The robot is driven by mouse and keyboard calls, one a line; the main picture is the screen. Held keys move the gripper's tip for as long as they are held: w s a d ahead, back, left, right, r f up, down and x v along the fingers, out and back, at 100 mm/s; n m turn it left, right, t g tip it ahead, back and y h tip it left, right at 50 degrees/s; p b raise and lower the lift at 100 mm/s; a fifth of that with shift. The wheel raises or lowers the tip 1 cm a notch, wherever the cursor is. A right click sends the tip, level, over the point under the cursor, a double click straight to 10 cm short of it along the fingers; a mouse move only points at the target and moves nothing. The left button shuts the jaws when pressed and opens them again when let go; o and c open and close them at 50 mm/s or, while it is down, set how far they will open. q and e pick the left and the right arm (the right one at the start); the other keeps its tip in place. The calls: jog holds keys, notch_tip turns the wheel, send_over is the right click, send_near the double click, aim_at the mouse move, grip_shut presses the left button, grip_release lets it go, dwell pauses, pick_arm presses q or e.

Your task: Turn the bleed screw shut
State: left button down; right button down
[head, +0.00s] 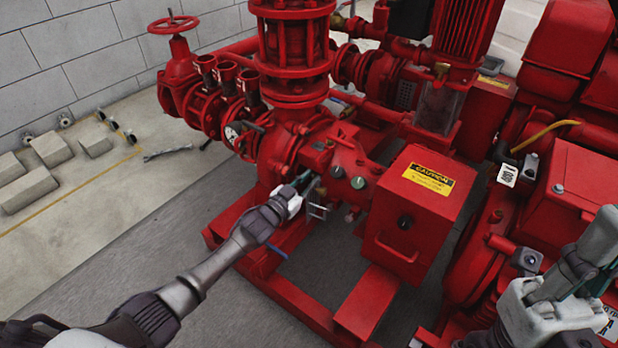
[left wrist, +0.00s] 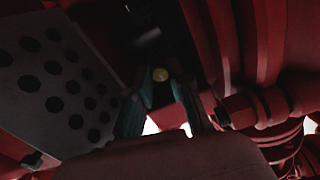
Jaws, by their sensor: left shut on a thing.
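My left gripper (head: 312,184) reaches in from the left to the side of the red pump casing (head: 345,180). In the left wrist view its two teal fingers (left wrist: 161,100) are close together, shut on a small round brass piece, which looks like the bleed screw (left wrist: 160,74). The screw's turn angle cannot be read in this dark view. In the head view the screw is too small or hidden by the fingers. My right gripper (head: 585,275) is at the lower right, in front of red machinery, and its finger opening is not clear.
A red box with a yellow caution label (head: 428,181) stands just right of the left gripper. Red base rails (head: 290,300) run below. A red handwheel valve (head: 172,25) stands at the back left. Grey blocks (head: 50,150) lie on the floor by the wall.

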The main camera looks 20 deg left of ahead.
pick_arm(q)
jog(key=shift+f+m, duration=0.1)
jog(key=shift+m, duration=0.5)
jog(key=c, duration=1.3)
grip_release()
jog(key=shift+s, duration=0.1)
jog(key=v, duration=1.2)
